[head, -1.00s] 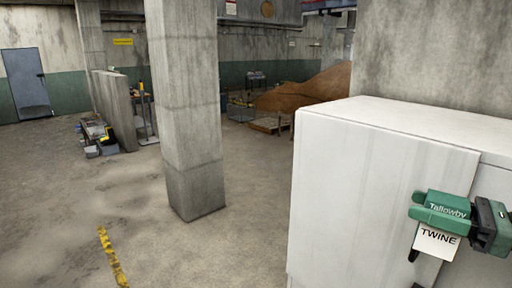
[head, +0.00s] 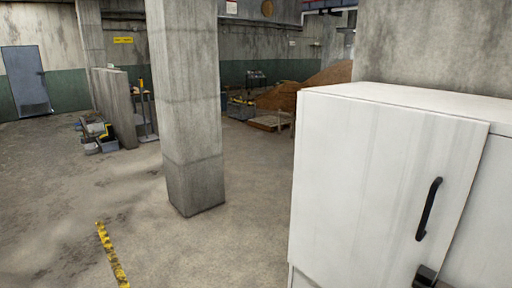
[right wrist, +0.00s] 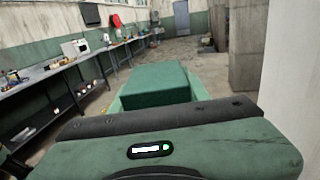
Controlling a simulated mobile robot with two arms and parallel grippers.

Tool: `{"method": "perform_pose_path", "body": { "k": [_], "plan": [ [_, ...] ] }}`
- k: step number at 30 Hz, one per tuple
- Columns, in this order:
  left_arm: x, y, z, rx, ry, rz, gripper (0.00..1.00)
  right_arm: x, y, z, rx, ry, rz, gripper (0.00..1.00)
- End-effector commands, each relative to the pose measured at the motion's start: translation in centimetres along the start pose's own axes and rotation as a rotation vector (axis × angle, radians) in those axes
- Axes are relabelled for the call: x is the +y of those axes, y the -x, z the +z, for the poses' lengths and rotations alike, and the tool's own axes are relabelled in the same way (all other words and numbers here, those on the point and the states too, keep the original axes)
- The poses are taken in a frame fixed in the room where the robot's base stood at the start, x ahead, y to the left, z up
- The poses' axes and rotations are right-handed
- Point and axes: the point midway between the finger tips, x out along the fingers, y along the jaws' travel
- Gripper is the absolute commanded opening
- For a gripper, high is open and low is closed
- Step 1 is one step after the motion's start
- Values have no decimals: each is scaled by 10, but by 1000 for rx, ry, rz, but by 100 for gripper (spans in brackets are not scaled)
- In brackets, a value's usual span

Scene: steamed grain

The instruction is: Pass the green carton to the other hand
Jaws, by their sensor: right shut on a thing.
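The green carton (right wrist: 155,84) shows in the right wrist view, just beyond the dark bar of my right gripper (right wrist: 158,118). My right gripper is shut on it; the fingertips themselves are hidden. The carton does not show in the head view now. A small dark piece (head: 426,277) shows at the bottom edge of the head view, in front of the white cabinet; I cannot tell whether it is part of my gripper. My left gripper is in neither view.
The white cabinet (head: 370,180) with a black handle (head: 429,208) fills the right of the head view. A concrete pillar (head: 190,110) stands mid-left, with open floor around it. In the right wrist view a long workbench (right wrist: 70,75) with tools runs along the left wall.

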Motion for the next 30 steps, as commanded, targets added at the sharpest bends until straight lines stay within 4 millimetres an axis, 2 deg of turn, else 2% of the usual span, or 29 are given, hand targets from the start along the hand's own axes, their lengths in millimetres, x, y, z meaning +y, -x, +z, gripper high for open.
{"method": "perform_pose_path", "body": {
  "k": [1,3,6,10,20,30],
  "plan": [
    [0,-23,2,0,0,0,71,0,0,-22,-1,1,0,0],
    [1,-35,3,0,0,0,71,0,0,-35,-2,1,0,0],
    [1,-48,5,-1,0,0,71,0,0,-47,-2,1,0,0],
    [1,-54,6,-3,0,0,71,0,0,-53,-2,1,0,0],
    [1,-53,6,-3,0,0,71,3,-6,-48,-3,3,37,0],
    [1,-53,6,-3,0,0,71,35,-52,-16,-4,8,340,0]
  ]
}}
